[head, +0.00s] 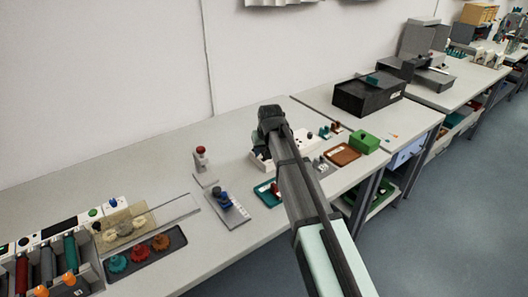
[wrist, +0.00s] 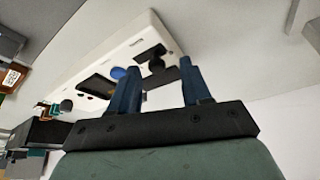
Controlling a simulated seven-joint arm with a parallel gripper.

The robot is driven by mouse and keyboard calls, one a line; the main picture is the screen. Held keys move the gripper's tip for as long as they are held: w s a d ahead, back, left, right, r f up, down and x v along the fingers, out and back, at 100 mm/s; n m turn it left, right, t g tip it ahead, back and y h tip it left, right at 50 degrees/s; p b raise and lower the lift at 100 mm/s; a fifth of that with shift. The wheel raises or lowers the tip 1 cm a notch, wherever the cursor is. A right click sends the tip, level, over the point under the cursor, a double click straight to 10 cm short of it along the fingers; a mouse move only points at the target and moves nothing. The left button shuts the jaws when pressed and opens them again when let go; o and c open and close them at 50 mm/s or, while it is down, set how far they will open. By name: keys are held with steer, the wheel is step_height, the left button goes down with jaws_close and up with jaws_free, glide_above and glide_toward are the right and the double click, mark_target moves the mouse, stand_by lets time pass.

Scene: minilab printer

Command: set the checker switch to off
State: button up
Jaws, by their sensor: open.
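The white device (wrist: 75,68), apparently the checker, lies in front of my gripper in the wrist view. Its panel carries a blue knob (wrist: 118,72), a black knob (wrist: 157,66) and a dark window (wrist: 98,86). I cannot tell which control is the switch or how it is set. My gripper (wrist: 160,75) is open, its two dark blue fingers apart with nothing held. The fingers overlap the black-knob end of the panel; I cannot tell whether they touch it. In the head view my arm hides much of the white device (head: 258,162).
A grey plate with a blue knob (head: 226,206), a red-topped post (head: 200,160) and a teal tray (head: 264,193) stand nearby on the bench (head: 130,160). A brown tray (head: 343,154) and green box (head: 364,142) stand to the right. Bare bench lies behind, toward the wall.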

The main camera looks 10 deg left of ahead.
steer(key=v, duration=1.3)
steer(key=shift+f, duration=0.1)
